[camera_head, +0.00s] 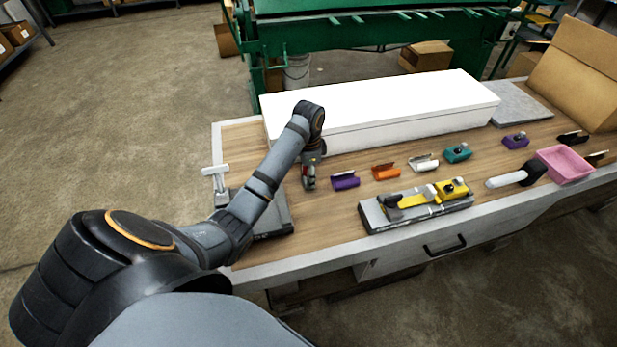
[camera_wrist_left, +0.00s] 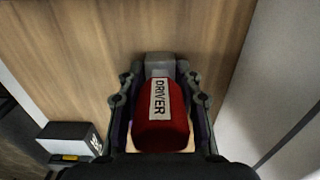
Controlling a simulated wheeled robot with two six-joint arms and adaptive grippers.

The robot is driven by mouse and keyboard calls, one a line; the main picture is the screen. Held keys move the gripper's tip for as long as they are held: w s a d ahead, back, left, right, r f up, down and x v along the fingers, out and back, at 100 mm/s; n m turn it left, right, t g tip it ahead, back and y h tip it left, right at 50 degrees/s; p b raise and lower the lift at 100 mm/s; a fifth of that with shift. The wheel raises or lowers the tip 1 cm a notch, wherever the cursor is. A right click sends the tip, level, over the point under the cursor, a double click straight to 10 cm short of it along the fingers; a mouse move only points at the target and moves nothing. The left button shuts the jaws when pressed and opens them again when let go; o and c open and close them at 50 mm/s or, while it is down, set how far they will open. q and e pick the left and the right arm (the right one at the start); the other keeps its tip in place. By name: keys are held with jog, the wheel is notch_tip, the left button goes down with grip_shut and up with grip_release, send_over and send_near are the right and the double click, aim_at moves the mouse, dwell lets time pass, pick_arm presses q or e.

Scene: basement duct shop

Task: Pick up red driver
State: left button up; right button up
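The red driver (camera_wrist_left: 160,125) lies between the two fingers of my left gripper (camera_wrist_left: 160,80) in the left wrist view, its white DRIVER label facing the camera. The fingers lie close along both sides of it, with their tips by a grey block-like part at its far end. In the head view my left gripper (camera_head: 309,183) points down over the left part of the bench, and a little of the red driver (camera_head: 305,171) shows at it. Whether the driver touches the bench is hard to tell. My right gripper is in neither view.
A long white box (camera_head: 390,118) stands behind the gripper. Purple (camera_head: 345,181), orange (camera_head: 386,172) and white (camera_head: 424,163) holders sit to its right. A grey tray (camera_head: 372,217) bears yellow items near the front edge. A pink bin (camera_head: 566,168) is far right.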

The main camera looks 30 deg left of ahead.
pick_arm(q)
grip_shut()
jog(key=shift+r, duration=0.1)
jog(key=shift+r, duration=0.25)
notch_tip(320, 180, up, 3)
jog(key=shift+f+p, duration=0.2)
jog(key=shift+p, duration=0.35)
jog(key=s+d+r+p, duration=0.3)
jog(key=d+r+p, duration=0.6)
jog(key=d+p, duration=0.4)
jog(key=shift+s+d+r, duration=0.25)
jog(key=shift+s+r, duration=0.05)
jog(key=shift+r, duration=0.05)
